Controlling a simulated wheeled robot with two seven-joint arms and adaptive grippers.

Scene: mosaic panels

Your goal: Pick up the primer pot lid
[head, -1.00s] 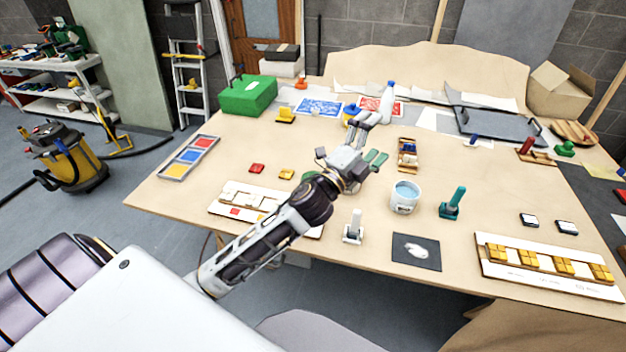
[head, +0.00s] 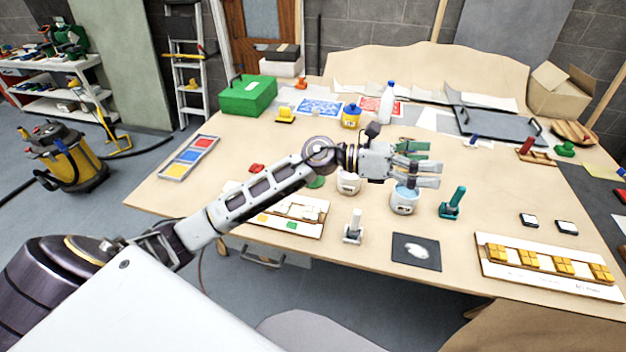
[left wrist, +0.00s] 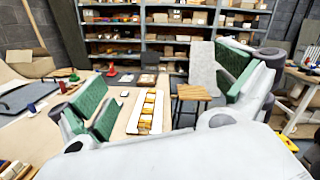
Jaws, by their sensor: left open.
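A white pot with a light blue top (head: 404,198) stands on the workbench. I cannot tell whether the blue is a lid or the contents. A second white pot (head: 348,185) stands left of it, partly hidden by my left arm. I cannot tell for sure which is the primer pot. My left gripper (head: 434,164) is open and empty, its fingers pointing right, and it overlaps the far rim of the blue-topped pot in the picture. In the left wrist view its green-padded fingers (left wrist: 165,105) are wide apart with nothing between them. My right gripper is out of view.
A teal-handled tool (head: 453,204) stands right of the pot, and a grey-white upright tool (head: 353,228) is nearer the front edge. A dark square (head: 416,252) and a panel with yellow tiles (head: 545,265) lie at the front. A white bottle (head: 387,103) stands behind.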

